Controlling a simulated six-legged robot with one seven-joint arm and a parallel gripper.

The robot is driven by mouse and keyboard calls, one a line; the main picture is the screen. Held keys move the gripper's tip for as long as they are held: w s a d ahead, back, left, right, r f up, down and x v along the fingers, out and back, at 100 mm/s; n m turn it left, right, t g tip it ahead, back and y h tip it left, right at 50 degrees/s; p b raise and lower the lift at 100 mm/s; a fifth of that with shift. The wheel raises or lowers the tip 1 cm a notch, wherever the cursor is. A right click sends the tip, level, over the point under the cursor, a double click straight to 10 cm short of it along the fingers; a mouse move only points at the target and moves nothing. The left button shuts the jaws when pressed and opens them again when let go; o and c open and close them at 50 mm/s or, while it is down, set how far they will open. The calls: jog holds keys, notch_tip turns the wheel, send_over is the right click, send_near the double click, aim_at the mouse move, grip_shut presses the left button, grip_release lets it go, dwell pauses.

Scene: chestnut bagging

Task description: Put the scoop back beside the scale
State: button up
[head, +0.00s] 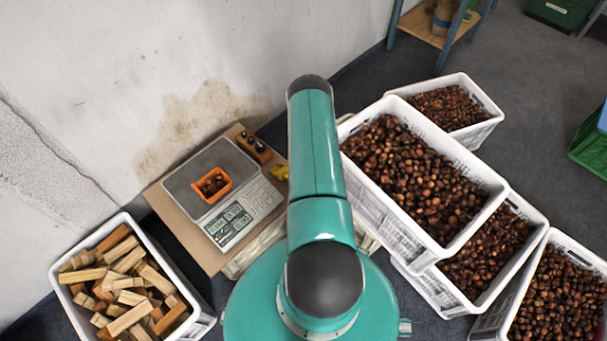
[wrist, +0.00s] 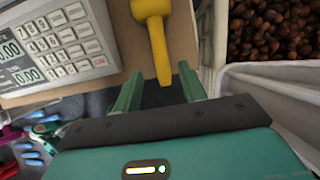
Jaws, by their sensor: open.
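The yellow scoop (wrist: 153,25) lies on the brown board (wrist: 122,50), to the right of the scale's keypad in the wrist view. Its handle points down toward my gripper, and part of it is cut off by the top edge. In the head view, a bit of the scoop (head: 280,172) shows at the board's right edge, beside my arm. The scale (head: 240,207) stands on the board with an orange tray (head: 228,189) of chestnuts on it. My gripper (wrist: 160,80) is open, with the handle's end between its fingers but not clasped. My arm hides it in the head view.
White crates of chestnuts (head: 455,246) stand to the right, one (wrist: 270,72) close beside the board. A crate of wood pieces (head: 200,323) is at the lower left. A small block with dark knobs (head: 262,157) sits behind the scale, near the wall.

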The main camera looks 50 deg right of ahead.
jog(key=v, duration=0.4)
jog(key=shift+c, duration=0.4)
dwell(0.9)
